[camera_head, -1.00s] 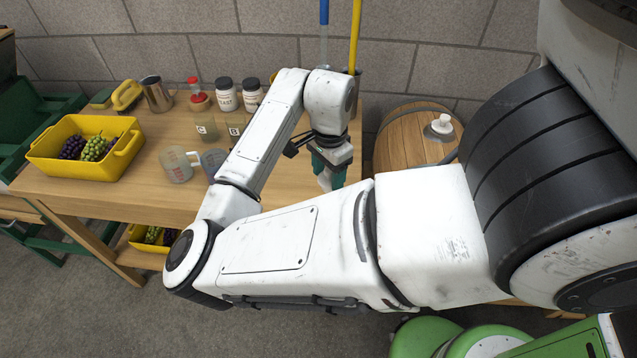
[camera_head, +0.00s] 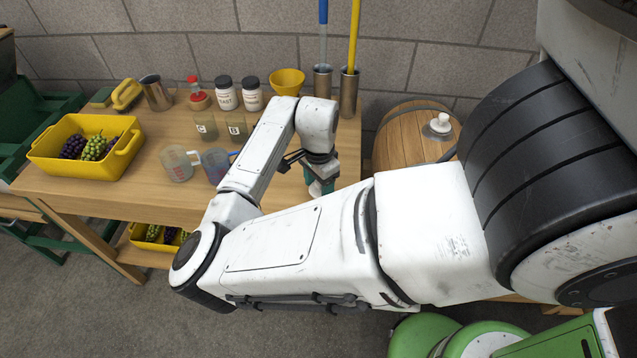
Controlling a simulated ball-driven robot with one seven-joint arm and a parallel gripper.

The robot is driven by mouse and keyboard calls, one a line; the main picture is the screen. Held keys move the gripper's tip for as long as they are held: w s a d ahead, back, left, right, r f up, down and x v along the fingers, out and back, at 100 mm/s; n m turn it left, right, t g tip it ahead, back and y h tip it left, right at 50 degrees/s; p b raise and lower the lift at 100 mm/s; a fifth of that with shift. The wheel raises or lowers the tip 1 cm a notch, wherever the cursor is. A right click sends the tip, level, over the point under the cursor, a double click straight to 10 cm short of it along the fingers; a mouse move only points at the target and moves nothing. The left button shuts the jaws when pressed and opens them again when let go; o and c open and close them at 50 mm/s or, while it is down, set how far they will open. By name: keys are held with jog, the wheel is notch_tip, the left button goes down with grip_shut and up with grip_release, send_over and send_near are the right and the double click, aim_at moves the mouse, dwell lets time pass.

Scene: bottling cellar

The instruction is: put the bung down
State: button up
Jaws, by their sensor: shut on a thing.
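My gripper (camera_head: 321,184) is shut, with its teal fingers pointing down over the right part of the wooden table (camera_head: 150,195). A small pale thing, which I take to be the bung (camera_head: 314,188), shows between the fingers. My own forearm hides its lower end, so I cannot tell whether it touches the tabletop.
A yellow crate of grapes (camera_head: 60,175), measuring jugs (camera_head: 178,165), sample jars (camera_head: 205,126), white tubs (camera_head: 226,95) and a yellow funnel (camera_head: 287,80) stand on the table. Metal cylinders (camera_head: 348,95) hold long handles. A barrel (camera_head: 400,145) with a white fitting (camera_head: 440,124) stands right of the table.

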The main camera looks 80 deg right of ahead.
jog(key=o, duration=1)
jog(key=shift+o, duration=0.2)
